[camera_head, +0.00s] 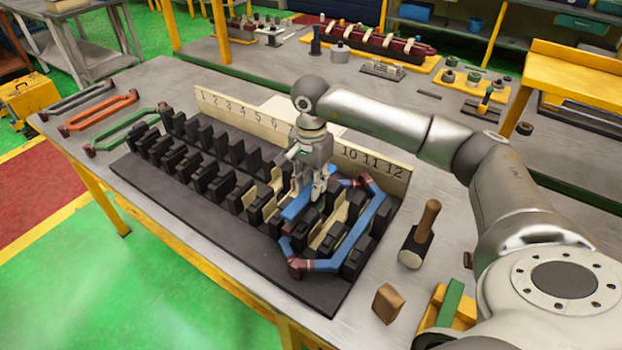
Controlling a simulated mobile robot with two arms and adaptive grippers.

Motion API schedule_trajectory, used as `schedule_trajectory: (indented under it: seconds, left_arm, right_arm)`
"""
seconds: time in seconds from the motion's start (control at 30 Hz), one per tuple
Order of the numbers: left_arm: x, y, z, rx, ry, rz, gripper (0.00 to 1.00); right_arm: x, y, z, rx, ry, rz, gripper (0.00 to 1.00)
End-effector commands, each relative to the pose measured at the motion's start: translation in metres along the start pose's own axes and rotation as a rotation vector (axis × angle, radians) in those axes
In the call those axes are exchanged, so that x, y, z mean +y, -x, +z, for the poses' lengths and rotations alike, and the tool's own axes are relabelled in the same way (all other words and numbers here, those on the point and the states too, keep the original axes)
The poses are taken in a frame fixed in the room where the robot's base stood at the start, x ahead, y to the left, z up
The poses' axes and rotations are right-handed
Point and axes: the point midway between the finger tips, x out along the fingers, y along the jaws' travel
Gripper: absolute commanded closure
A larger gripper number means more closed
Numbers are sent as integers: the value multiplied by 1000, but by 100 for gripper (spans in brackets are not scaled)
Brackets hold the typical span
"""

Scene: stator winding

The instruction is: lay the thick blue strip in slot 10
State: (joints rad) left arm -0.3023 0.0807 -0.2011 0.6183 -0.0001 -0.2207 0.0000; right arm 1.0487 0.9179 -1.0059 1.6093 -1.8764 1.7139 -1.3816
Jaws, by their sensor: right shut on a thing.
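The thick blue strip (295,208) is at the fingertips of my right gripper (311,192), which is shut on it and points down over the right part of the black slotted stator block (222,259). The numbered board (375,163) behind the block shows 1 to 6 and 10 to 12; my right gripper and arm hide the numbers between. I cannot tell whether the strip touches slot 10. My left gripper is out of view.
A mallet (417,243), a wooden block (388,303) and a green piece on a yellow stand (450,305) are to the right. Grey, orange (98,112) and green (124,131) coils lie at the left. Cream pieces (327,235) stand among the slots.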

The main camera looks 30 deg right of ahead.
Motion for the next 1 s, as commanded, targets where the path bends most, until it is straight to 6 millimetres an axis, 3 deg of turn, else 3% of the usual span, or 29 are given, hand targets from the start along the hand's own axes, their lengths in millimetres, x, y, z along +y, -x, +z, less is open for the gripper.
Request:
schedule_trajectory:
  seconds: [1.0]
  left_arm:
    - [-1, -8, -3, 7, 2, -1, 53]
  right_arm:
    - [0, -10, 0, 0, 1, 0, 100]
